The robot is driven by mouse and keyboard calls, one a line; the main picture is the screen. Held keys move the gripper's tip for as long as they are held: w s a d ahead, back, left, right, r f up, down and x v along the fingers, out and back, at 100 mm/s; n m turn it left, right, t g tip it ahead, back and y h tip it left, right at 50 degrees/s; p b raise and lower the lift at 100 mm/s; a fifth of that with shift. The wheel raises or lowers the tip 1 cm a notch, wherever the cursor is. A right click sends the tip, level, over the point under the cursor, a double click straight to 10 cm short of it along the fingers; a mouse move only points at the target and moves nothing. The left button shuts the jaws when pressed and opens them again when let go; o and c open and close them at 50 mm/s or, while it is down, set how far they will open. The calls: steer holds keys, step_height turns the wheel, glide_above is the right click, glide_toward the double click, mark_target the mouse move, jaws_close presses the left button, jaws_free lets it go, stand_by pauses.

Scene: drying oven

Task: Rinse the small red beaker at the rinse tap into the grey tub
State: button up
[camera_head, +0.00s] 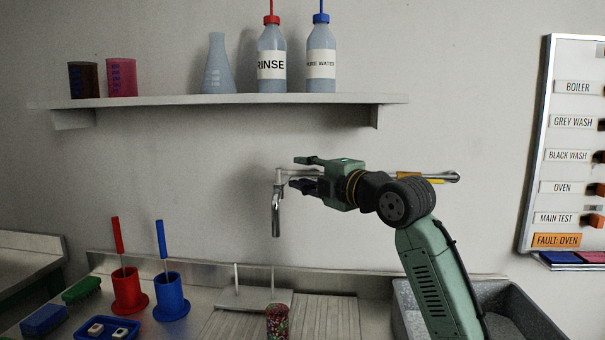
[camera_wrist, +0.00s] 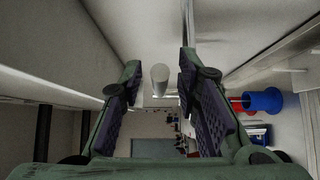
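A crimson beaker (camera_head: 122,80) with blue marks stands on the wall shelf at the far left, beside a dark brown-red beaker (camera_head: 83,82) of about the same size. The chrome tap (camera_head: 276,208) hangs from the wall below the shelf, its spout pointing down. A speckled grey tub (camera_head: 532,312) is at the lower right, partly hidden by my arm. My gripper (camera_head: 303,174) is open, pointing left, close to the top of the tap. In the wrist view my gripper (camera_wrist: 156,85) shows its fingers wide apart; a pale cylinder (camera_wrist: 160,75) appears between them, apparently not gripped.
A flask (camera_head: 217,66), a RINSE bottle (camera_head: 271,62) and a second bottle (camera_head: 320,62) stand on the shelf (camera_head: 250,99). Below are a red holder (camera_head: 128,292), a blue holder (camera_head: 171,297) and a cup of coloured bits (camera_head: 278,323). A labelled board (camera_head: 567,150) hangs right.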

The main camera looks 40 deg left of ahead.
steer(key=shift+c, duration=0.4)
jaws_close()
stand_by(0.4)
